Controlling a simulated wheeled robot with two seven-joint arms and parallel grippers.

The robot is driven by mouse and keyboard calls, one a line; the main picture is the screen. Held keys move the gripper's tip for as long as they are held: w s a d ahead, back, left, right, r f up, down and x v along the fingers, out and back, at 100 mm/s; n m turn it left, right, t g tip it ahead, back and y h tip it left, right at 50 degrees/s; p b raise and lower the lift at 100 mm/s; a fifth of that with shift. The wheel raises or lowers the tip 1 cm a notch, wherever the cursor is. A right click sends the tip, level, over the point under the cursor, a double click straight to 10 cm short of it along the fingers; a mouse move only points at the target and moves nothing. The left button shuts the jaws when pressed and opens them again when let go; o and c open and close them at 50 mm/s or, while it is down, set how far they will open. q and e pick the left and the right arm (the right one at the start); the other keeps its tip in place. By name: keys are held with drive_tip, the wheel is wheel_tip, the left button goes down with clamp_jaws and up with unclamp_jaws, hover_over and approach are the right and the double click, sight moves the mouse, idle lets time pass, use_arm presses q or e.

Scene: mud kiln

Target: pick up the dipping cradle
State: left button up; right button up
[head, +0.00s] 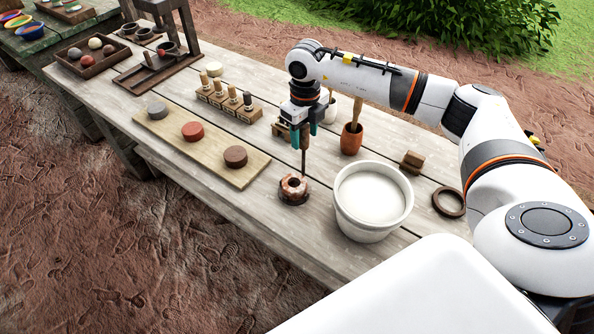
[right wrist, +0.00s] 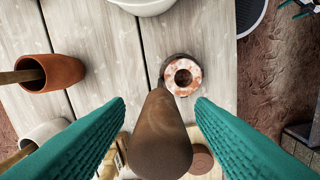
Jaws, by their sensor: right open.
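The dipping cradle (head: 304,160) shows as a dark brown upright handle rising from a low base on the bench. A speckled reddish-white ring-shaped piece (head: 294,185) sits at its foot. My right gripper (head: 304,135) is above, pointing down, with its teal fingers on either side of the handle top. In the right wrist view the thick handle (right wrist: 161,135) stands between the two open fingers, with gaps visible. The ring (right wrist: 182,76) shows just beyond it. At the upper right edge of that view are small teal parts, perhaps my left gripper (right wrist: 302,9); its jaws are unclear.
A white bucket of pale liquid (head: 373,192) stands right of the cradle. A terracotta cup (head: 351,138) with a stick is behind. A board (head: 175,140) with three glaze pucks lies left. A dark ring (head: 448,202) and small wooden block (head: 412,162) lie right.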

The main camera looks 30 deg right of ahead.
drive_tip(key=shift+f, duration=0.1)
use_arm(q)
drive_tip(key=shift+s, duration=0.3)
use_arm(e)
clamp_jaws()
